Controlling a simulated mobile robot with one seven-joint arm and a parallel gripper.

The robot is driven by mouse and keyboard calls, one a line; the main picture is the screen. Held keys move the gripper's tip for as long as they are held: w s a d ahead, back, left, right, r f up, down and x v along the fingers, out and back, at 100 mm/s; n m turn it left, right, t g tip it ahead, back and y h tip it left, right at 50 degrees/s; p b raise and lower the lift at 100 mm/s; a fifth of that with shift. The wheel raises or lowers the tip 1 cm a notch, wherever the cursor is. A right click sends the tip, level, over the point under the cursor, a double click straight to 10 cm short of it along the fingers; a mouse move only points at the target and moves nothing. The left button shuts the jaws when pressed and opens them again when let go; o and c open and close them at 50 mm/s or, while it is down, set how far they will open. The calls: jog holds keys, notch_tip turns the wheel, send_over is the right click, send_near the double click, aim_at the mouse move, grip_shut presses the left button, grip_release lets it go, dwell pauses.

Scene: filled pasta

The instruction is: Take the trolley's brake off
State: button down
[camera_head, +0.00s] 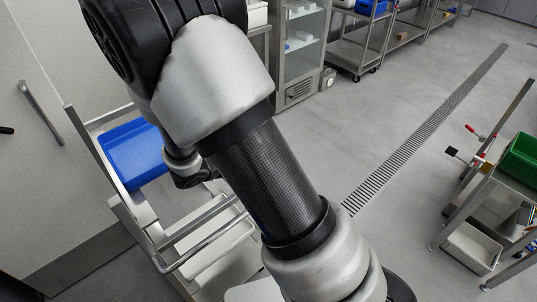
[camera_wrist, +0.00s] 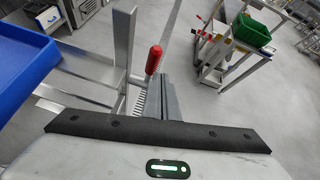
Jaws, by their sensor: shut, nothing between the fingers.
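The trolley shows at the left of the head view as a metal frame (camera_head: 205,215) with a blue tray (camera_head: 135,152) on top. In the wrist view its upright post (camera_wrist: 124,45) and the blue tray (camera_wrist: 22,60) are at the left. A red-gripped brake lever (camera_wrist: 153,59) stands up near the post. My gripper (camera_wrist: 160,88) is shut and empty, its fingers right by the lower end of the red grip. I cannot tell whether they touch it. The lever's base is hidden behind the fingers. In the head view my arm hides the gripper and this lever.
A metal stand with a green crate (camera_head: 521,158) is at the right, with red-handled parts (camera_head: 472,129) at its side. A drain grate (camera_head: 425,125) crosses the open floor between. A glass-fronted cabinet (camera_head: 299,50) and metal racks (camera_head: 358,45) stand at the back.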

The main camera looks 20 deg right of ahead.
jog(key=s+a+r, duration=0.1)
jog(key=a+r, duration=0.2)
jog(key=r, duration=0.6)
jog(key=shift+s+r, duration=0.25)
jog(key=shift+s, duration=0.1)
jog(key=s+d+r+m+g+y, duration=0.3)
jog(key=s+d+r+m+y, duration=0.15)
jog(key=s+m, duration=0.65)
jog(key=s+a+r+m+t+y, duration=0.3)
jog(key=s+a+r+m+y, duration=0.1)
jog(key=m, duration=1)
notch_tip(320, 180, up, 3)
jog(key=s+y, duration=0.1)
jog(key=s, duration=0.1)
jog(key=shift+s+m, duration=0.3)
jog(key=shift+s, duration=0.05)
